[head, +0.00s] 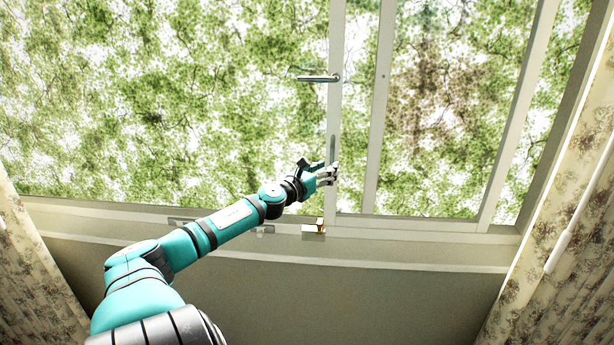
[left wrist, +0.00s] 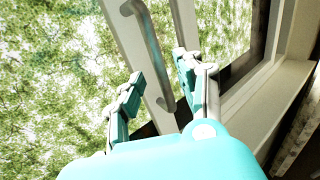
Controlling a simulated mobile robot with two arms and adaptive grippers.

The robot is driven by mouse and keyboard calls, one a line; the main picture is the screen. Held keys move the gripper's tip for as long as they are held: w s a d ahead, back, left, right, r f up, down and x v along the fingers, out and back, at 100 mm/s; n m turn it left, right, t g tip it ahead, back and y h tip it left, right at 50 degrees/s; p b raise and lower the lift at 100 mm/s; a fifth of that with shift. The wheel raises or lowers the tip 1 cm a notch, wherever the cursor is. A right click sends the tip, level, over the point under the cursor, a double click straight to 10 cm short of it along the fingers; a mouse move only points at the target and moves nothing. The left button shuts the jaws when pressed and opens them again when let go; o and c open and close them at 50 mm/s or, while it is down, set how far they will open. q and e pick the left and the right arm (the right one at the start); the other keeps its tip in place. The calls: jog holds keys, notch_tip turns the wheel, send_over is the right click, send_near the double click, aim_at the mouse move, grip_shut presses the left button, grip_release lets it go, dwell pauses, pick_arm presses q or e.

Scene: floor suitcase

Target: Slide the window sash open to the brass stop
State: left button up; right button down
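The window sash is pale framed; its upright stile (head: 335,110) stands near the middle of the head view. A vertical bar pull on this stile (head: 332,148) also shows in the left wrist view (left wrist: 154,50). My left gripper (head: 329,174) is at the lower part of the pull. In the left wrist view my left gripper (left wrist: 158,66) has its fingers apart, one on each side of the bar, with gaps visible. I cannot tell how deep the bar sits between them. The brass stop (head: 318,226) is a small block on the sill, below the gripper. My right gripper is not seen.
A lever handle (head: 318,78) sticks out to the left, above my left gripper. A second upright frame bar (head: 378,110) stands just right of the stile. Floral curtains hang at the left (head: 35,275) and right (head: 570,210). The sill (head: 400,252) runs below the window.

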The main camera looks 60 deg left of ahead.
pick_arm(q)
jog(key=v, duration=0.9)
dwell(0.5)
